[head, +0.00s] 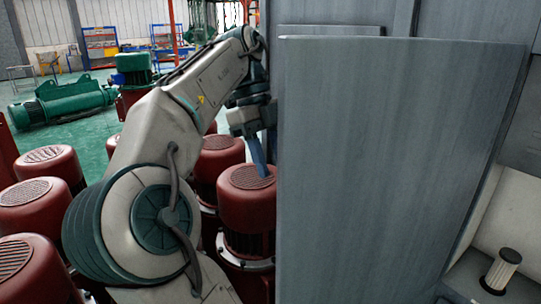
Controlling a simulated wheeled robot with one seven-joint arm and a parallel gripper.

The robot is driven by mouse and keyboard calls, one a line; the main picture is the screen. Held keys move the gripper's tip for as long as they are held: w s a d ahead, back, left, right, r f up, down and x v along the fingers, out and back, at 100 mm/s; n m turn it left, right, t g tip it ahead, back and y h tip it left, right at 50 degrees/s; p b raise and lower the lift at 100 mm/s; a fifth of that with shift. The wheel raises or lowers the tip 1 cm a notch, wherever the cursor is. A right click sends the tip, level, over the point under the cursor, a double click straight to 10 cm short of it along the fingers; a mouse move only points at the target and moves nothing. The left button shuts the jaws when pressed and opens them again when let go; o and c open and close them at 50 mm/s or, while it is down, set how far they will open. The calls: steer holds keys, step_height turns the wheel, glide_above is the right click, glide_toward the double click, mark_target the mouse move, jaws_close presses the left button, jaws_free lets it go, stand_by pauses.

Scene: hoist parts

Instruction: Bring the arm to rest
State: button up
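My arm rises from the lower left of the head view, bends near the top and points down. My gripper (262,156) hangs at the left edge of a large grey panel, just above a red motor (247,205). One blue finger shows; the rest of the gripper is hidden, perhaps behind the panel. I cannot tell whether the finger touches the motor's top or whether the gripper is open or shut.
The grey panel (395,170) fills the right side, close to my arm. Several red motors (30,205) crowd around it. A small cylindrical part (502,268) stands at the lower right.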

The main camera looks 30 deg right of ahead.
stand_by(0.4)
steer(key=w+a+f+n+t+h+b, duration=0.15)
steer(key=a+f+n+t, duration=0.35)
steer(key=n, duration=0.8)
steer(key=w+a+f+n+t+h+b, duration=0.1)
steer(key=w+a+f+n+t+b, duration=0.2)
steer(key=f+n, duration=0.7)
steer(key=s+a+f+n+y+p, duration=0.3)
steer(key=s+a+f+n+p, duration=0.2)
steer(key=s+n, duration=0.5)
step_height(320, 180, down, 2)
steer(key=shift+s+a+f+n+g, duration=0.2)
steer(key=shift+s+a+n+g, duration=0.15)
steer(key=shift+s+a, duration=0.75)
steer(key=shift+w+a, duration=0.1)
steer(key=shift+w, duration=0.05)
